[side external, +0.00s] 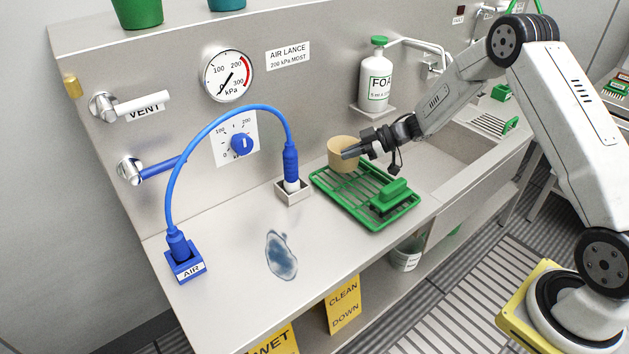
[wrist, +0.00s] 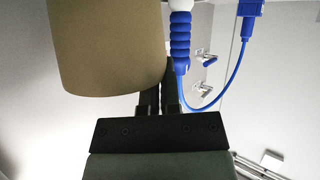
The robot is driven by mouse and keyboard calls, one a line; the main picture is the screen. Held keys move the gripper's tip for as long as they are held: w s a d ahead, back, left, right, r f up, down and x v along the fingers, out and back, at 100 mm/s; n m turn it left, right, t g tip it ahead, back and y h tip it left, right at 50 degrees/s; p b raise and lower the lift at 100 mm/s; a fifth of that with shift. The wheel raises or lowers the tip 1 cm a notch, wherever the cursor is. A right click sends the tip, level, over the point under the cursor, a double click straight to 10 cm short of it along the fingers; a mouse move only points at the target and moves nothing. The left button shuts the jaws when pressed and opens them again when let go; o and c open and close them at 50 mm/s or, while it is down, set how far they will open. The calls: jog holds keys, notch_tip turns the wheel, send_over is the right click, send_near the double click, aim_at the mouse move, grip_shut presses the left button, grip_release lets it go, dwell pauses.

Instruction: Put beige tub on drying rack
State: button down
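The beige tub (side external: 343,151) is upright at the back left end of the green drying rack (side external: 327,189) in the side view. I cannot tell whether its base touches the bars. My gripper (side external: 354,151) is at the tub's rim, with a dark finger across its near side. The wrist view looks upside down; the tub (wrist: 108,45) fills its upper left. The tub's base is outside the wrist view.
A green block (side external: 396,189) lies on the rack's front right part. The blue air lance (side external: 291,160) stands in a holder (side external: 292,195) left of the rack. A foam bottle (side external: 376,80) is on a wall shelf behind. A wet patch (side external: 281,255) marks the counter; the sink lies right.

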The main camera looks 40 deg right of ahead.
jog(key=shift+f, duration=0.95)
jog(key=c, duration=0.8)
grip_release()
jog(key=shift+f, duration=0.1)
jog(key=shift+c, duration=0.2)
jog(key=shift+d+r, duration=0.15)
jog(key=shift+r, duration=0.1)
jog(key=v, duration=1.1)
jog(key=shift+s+d, duration=0.25)
jog(key=shift+s, duration=0.05)
jog(key=shift+r, duration=0.1)
